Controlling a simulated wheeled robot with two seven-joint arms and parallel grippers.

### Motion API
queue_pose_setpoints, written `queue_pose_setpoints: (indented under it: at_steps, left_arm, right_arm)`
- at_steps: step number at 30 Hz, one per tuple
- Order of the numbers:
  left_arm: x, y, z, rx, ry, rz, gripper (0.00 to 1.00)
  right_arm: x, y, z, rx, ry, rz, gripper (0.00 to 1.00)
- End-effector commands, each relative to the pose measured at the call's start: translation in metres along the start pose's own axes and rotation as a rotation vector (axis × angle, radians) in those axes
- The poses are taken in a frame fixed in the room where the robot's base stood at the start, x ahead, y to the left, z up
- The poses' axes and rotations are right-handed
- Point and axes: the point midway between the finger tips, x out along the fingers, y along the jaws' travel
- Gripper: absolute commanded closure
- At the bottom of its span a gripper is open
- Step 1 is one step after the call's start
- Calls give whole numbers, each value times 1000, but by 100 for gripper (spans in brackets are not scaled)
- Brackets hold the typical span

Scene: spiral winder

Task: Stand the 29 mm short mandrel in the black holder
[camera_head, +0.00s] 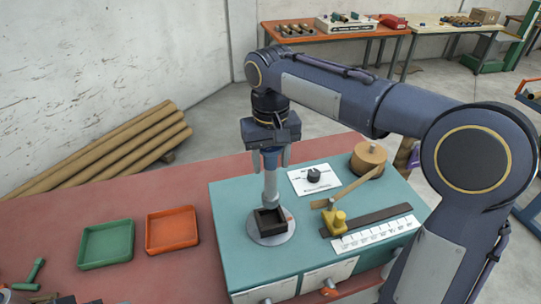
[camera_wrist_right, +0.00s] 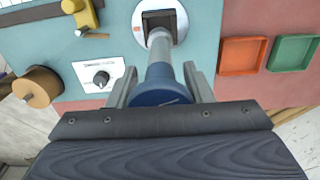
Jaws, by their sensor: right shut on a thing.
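My right gripper (camera_head: 271,160) hangs above the teal machine top and is shut on the mandrel (camera_head: 270,182). The mandrel is a grey cylinder with a blue upper end, held upright. In the right wrist view the mandrel (camera_wrist_right: 159,72) runs from between the fingers (camera_wrist_right: 155,85) toward the black holder. The black holder (camera_head: 264,224) is a square open box on a round grey plate. The mandrel's lower end is at the holder's far edge in the head view; I cannot tell whether it touches. The holder (camera_wrist_right: 160,22) looks empty in the wrist view. My left gripper is not in view.
The teal machine top (camera_head: 232,207) carries a dial plate (camera_head: 315,178), a wooden spool (camera_head: 368,160), a yellow clamp (camera_head: 335,220) and a white scale (camera_head: 375,234). A green tray (camera_head: 106,244) and an orange tray (camera_head: 172,230) lie left on the red table.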

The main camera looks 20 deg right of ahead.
Motion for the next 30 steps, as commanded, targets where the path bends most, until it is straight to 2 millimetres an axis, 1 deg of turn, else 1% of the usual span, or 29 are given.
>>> queue_pose_setpoints:
  at_steps: [1,9,30]
  left_arm:
    - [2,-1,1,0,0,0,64]
    - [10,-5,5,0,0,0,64]
    - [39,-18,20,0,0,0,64]
  right_arm:
    - [4,0,0,0,0,0,99]
    - [19,0,0,1,1,-1,99]
    - [53,0,0,0,2,-1,99]
